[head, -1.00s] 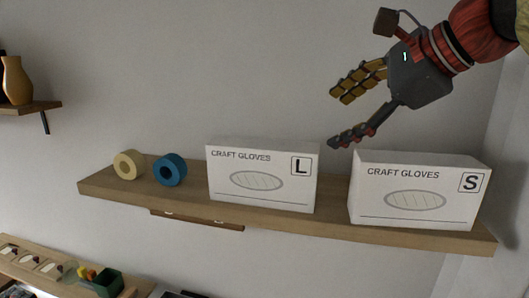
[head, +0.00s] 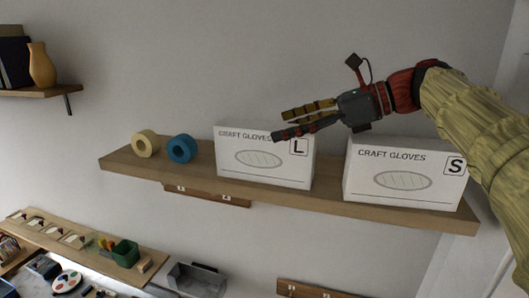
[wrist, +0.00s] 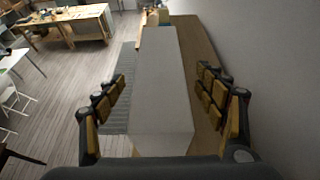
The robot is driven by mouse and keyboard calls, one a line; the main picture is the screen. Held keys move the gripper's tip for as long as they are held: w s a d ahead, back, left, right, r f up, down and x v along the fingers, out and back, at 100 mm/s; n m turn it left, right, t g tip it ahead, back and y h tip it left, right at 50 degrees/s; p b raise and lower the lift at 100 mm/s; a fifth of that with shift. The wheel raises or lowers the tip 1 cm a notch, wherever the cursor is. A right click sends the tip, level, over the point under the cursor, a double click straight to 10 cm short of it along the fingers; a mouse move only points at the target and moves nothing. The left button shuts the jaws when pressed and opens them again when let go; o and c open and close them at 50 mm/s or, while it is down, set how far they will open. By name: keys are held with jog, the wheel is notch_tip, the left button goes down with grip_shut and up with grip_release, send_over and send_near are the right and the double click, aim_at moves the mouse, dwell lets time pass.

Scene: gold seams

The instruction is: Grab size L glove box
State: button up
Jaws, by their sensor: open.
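The size L glove box (head: 262,162) is white, marked "CRAFT GLOVES" and "L", and stands upright on the wooden wall shelf (head: 330,203). My gripper (head: 303,121) is open at the box's upper edge in the head view, with its fingers covering part of the printed title. In the wrist view the white top of a box (wrist: 160,85) runs lengthwise between the two open fingers (wrist: 165,85), with a gap on each side. Whether the fingers touch the box cannot be told. The similar size S glove box (head: 402,174) stands to the right on the same shelf.
A blue tape roll (head: 181,149) and a cream tape roll (head: 145,144) stand left of the L box. The wall is close behind the shelf. A yellow vase (head: 41,66) is on another shelf at upper left. A workbench with small items lies below.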

aim_at(269, 133)
jog(key=x, duration=0.5)
jog(key=shift+p, duration=0.35)
jog(key=shift+d, duration=0.1)
jog(key=c, duration=1.7)
